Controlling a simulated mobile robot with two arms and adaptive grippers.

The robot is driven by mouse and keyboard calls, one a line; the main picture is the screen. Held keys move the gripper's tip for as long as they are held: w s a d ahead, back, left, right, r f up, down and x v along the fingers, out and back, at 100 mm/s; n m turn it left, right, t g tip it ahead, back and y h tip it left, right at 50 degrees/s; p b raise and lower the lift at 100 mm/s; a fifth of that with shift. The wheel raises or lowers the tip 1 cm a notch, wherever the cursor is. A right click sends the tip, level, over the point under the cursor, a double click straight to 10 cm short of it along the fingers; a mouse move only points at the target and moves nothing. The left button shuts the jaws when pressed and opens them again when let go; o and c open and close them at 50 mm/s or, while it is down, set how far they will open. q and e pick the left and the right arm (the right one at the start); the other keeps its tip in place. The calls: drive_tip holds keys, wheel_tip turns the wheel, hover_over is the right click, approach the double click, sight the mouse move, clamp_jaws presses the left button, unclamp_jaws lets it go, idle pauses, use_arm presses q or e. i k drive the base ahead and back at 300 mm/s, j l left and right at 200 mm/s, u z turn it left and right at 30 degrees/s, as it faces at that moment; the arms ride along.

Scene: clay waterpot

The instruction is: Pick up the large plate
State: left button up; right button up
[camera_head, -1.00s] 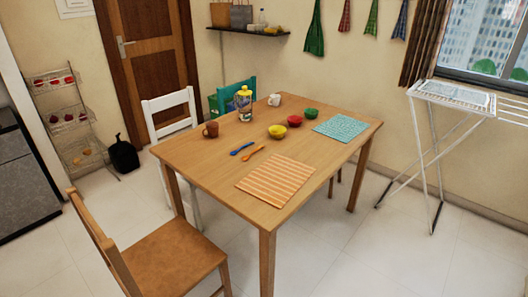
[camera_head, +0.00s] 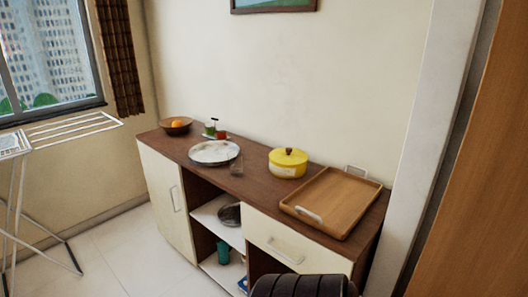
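The large plate (camera_head: 213,152) is round and pale with a grey rim. It lies flat on the dark wooden top of the sideboard (camera_head: 255,190), left of its middle. Neither of my grippers is in view.
A bowl with orange fruit (camera_head: 176,126) and a small condiment set (camera_head: 214,130) stand left of and behind the plate. A yellow pot (camera_head: 288,162) and a wooden tray (camera_head: 331,201) are to the right. A drying rack (camera_head: 30,150) stands at far left.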

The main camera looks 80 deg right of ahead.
sight(210, 153)
drive_tip(key=z, duration=2.1)
drive_tip(key=i+j+z, duration=0.2)
drive_tip(key=i+j, duration=0.45)
drive_tip(key=i+j+z, duration=0.2)
drive_tip(key=i+j, duration=0.4)
drive_tip(key=j, duration=0.2)
